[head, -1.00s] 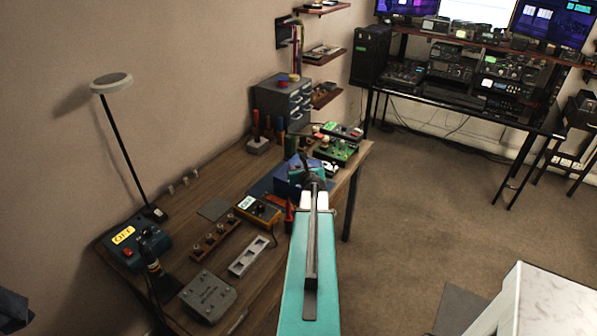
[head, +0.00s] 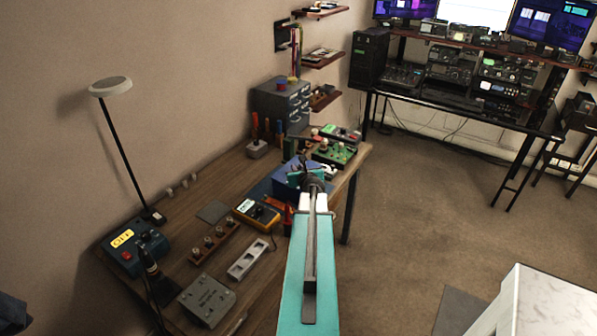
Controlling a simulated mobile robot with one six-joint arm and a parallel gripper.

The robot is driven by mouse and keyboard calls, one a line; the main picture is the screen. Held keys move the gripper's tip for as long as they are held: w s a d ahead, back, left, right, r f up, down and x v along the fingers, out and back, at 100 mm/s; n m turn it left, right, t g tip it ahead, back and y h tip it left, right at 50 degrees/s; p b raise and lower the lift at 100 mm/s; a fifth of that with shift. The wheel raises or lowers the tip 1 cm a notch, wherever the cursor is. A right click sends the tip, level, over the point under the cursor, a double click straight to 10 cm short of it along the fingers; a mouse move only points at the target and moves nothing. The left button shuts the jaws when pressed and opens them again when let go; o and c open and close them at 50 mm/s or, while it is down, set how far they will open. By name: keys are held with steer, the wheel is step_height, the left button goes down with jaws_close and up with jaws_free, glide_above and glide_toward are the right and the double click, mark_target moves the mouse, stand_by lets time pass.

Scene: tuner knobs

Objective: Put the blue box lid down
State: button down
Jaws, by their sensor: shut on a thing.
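The blue box (head: 284,182) stands on the far part of the wooden workbench, just left of the end of my arm. My gripper (head: 306,177) is over the box's right side, seen from behind along my teal arm. It is shut on the blue box lid, which is mostly hidden by the gripper and arm. I cannot tell whether the lid touches the box.
An orange pedal (head: 257,213), a wooden strip of knobs (head: 215,243) and a grey plate with openings (head: 248,258) lie nearer on the bench. A green circuit board (head: 334,153) and grey drawer cabinet (head: 281,103) stand behind. A lamp (head: 111,87) rises at left.

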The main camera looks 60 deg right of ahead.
step_height(320, 180, up, 9)
steer(key=shift+r+p, duration=0.15)
steer(key=shift+p, duration=0.2)
steer(key=shift+a, duration=0.1)
stand_by(0.7)
